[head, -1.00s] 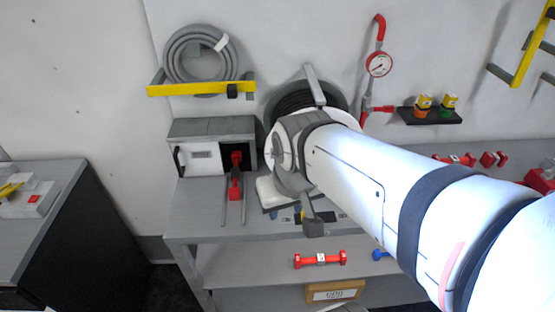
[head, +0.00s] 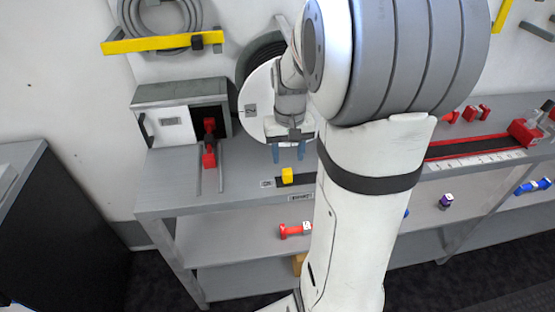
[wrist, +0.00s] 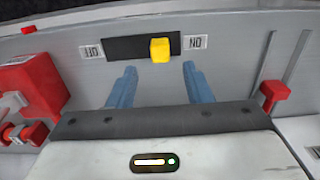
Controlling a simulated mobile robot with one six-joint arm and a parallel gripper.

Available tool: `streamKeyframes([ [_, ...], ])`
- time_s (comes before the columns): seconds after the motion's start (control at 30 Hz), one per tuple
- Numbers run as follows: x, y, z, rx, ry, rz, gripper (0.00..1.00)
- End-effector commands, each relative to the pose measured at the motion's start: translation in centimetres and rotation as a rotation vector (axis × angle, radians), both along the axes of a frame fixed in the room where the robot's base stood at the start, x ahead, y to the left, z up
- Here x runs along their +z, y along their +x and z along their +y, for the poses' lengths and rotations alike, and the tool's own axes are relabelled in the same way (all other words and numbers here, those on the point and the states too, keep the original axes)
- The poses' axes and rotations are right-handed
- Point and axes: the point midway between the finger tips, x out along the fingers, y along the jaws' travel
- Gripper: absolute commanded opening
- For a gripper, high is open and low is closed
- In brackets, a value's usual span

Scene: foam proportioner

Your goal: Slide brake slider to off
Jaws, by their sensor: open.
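The brake slider is a yellow knob (wrist: 160,50) in a dark track (wrist: 125,48). In the wrist view the ON label (wrist: 195,42) is right of the track and the OFF label (wrist: 91,52) left, both upside down. The knob sits toward the ON side. In the head view the knob (head: 287,175) is on the bench's front part, close to the ON label (head: 267,183) at left. My gripper (head: 288,153) is open and empty, just above and behind the knob there. Its blue fingers (wrist: 159,85) are spread on either side of the knob's line, without visible contact.
A grey box with a red handle (head: 209,140) and two rails stands left on the bench (head: 180,195). A red block (wrist: 30,85) is at left in the wrist view. A red dumbbell-shaped part (head: 293,230) lies on the lower shelf. Bench around the slider is mostly clear.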

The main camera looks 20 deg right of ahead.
Motion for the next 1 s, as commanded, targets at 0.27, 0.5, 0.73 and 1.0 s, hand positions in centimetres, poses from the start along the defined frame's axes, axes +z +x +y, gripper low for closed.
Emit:
streamKeyframes([
  [0.27,-4.4,-0.1,0.0,0.000,0.001,0.004,0.45],
  [0.5,-6.8,-0.1,0.0,-0.001,0.000,0.001,0.45],
  [0.73,-7.0,-0.1,0.0,-0.001,0.000,0.000,0.45],
  [1.0,-7.0,-0.1,0.0,-0.002,0.000,-0.001,0.29],
])
